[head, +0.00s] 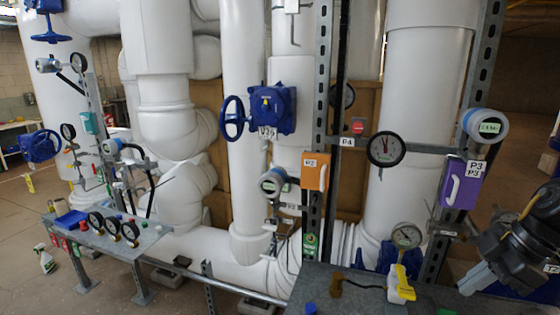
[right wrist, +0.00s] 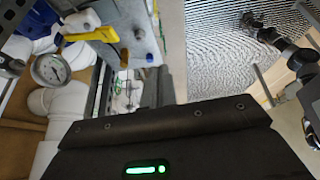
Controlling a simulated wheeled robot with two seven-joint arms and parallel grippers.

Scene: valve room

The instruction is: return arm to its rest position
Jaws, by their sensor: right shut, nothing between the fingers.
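My right gripper (head: 474,283) is at the lower right of the head view, dark with pale grey fingers pointing left and down. It is shut and empty, over the right end of the near grey bench (head: 360,293). It is apart from the yellow-handled item (head: 400,284) and the round gauge (head: 407,235) to its left. In the right wrist view a dark housing with a green light (right wrist: 145,170) fills the bottom, and the fingertips cannot be made out. My left arm and gripper are not in view.
Large white pipes (head: 428,120) stand behind metal struts (head: 318,110). An orange box (head: 315,171), a purple box (head: 462,183) and a dial gauge (head: 385,149) are mounted there. A second bench (head: 150,240) with gauges stands left. The yellow handle (right wrist: 92,35) also shows in the wrist view.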

